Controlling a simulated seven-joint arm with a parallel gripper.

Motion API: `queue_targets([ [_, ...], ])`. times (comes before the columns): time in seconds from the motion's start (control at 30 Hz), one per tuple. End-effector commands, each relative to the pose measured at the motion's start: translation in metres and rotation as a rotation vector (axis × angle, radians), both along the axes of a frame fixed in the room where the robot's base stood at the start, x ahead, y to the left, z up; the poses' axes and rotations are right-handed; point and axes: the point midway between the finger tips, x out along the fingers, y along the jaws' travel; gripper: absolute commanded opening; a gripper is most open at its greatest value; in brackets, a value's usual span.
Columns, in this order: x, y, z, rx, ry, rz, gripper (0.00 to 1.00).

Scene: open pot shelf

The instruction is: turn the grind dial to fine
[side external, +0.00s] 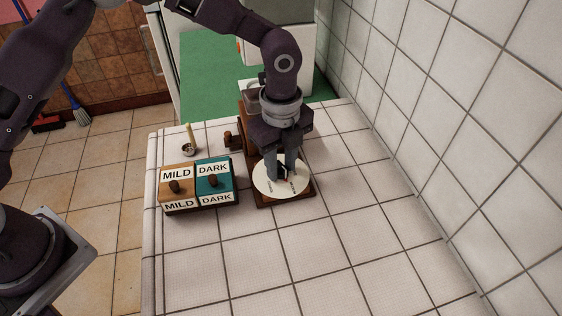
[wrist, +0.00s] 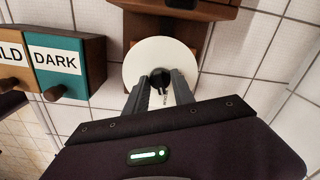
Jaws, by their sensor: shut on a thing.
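The grind dial is a round cream disc (side external: 265,184) with small printed words, lying on a brown wooden base (side external: 300,200); the words are too small to read. It also shows in the wrist view (wrist: 142,62). A black knob (wrist: 160,78) with a pointer sits at its middle. My gripper (side external: 284,174) comes down over the dial from above. In the wrist view my gripper's fingers (wrist: 160,90) are on both sides of the knob and shut on it. The fingers hide part of the knob and the lower disc, and I cannot tell the pointer's exact setting.
Left of the dial stand an orange MILD box (side external: 178,188) and a teal DARK box (side external: 215,182), each with a brown knob. Behind them is a small dish with a cream stick (side external: 189,146). The white tiled counter (side external: 320,250) in front is clear. A tiled wall (side external: 450,130) rises right.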

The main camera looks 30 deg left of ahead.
Motion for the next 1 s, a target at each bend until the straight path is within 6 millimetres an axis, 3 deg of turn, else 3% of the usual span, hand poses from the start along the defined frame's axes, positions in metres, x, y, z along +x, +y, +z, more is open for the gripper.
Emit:
queue_targets([
  [0.37, 0.0, 0.0001, 0.0008, 0.001, -0.002, 0.124, 0.0],
  [1.0, 0.0003, -0.0004, 0.0011, -0.001, -0.003, 0.714, 0.0],
])
